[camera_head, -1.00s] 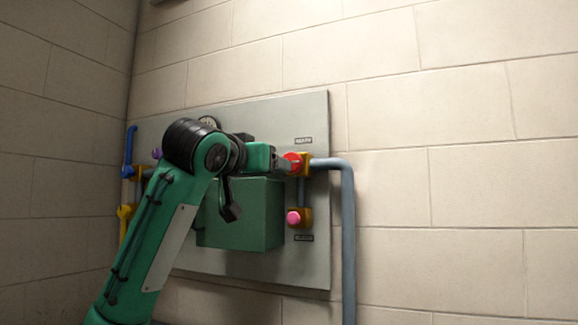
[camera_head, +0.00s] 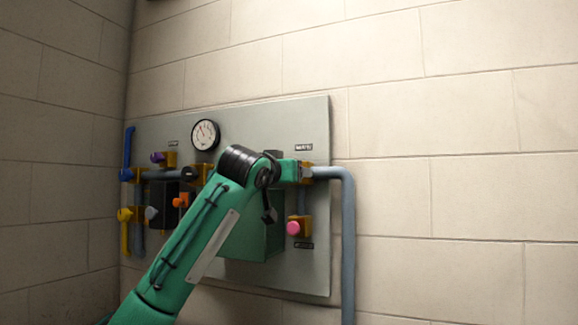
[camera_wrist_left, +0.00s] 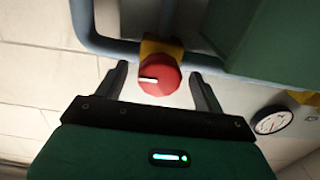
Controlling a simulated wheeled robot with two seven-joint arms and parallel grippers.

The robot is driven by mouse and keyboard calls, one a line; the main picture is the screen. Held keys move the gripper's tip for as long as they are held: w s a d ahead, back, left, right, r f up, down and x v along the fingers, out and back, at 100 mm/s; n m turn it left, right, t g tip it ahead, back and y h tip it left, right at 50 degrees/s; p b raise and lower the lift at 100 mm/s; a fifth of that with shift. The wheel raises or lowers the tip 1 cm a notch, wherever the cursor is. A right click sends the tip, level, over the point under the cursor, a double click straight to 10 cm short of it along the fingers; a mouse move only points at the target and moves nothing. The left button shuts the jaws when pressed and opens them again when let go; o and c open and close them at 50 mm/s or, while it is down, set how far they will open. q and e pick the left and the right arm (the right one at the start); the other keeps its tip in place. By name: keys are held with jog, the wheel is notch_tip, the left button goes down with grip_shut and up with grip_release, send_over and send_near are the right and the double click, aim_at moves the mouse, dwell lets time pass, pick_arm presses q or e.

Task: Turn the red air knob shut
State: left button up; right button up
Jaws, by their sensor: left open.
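The red air knob (camera_wrist_left: 160,75) is round with a white mark on its face, and sits on a yellow valve body (camera_wrist_left: 158,49) on a grey-blue pipe. In the wrist view my left gripper (camera_wrist_left: 157,72) is open, with one finger on each side of the knob. A gap shows between each finger and the knob, so it is not gripped. In the head view my left gripper (camera_head: 299,171) is at the upper right of the panel and hides the red knob. My right gripper is not in view.
The grey panel (camera_head: 316,125) holds a round gauge (camera_head: 204,134), a pink knob (camera_head: 293,228), a blue lever (camera_head: 128,148), a yellow lever (camera_head: 125,237) and a small orange part (camera_head: 181,200). A green box (camera_head: 245,240) juts out below my gripper. A pipe (camera_head: 348,240) runs down the right.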

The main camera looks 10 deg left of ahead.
pick_arm(q)
jog(key=shift+w, duration=0.25)
jog(key=c, duration=1)
jog(key=shift+o, duration=0.2)
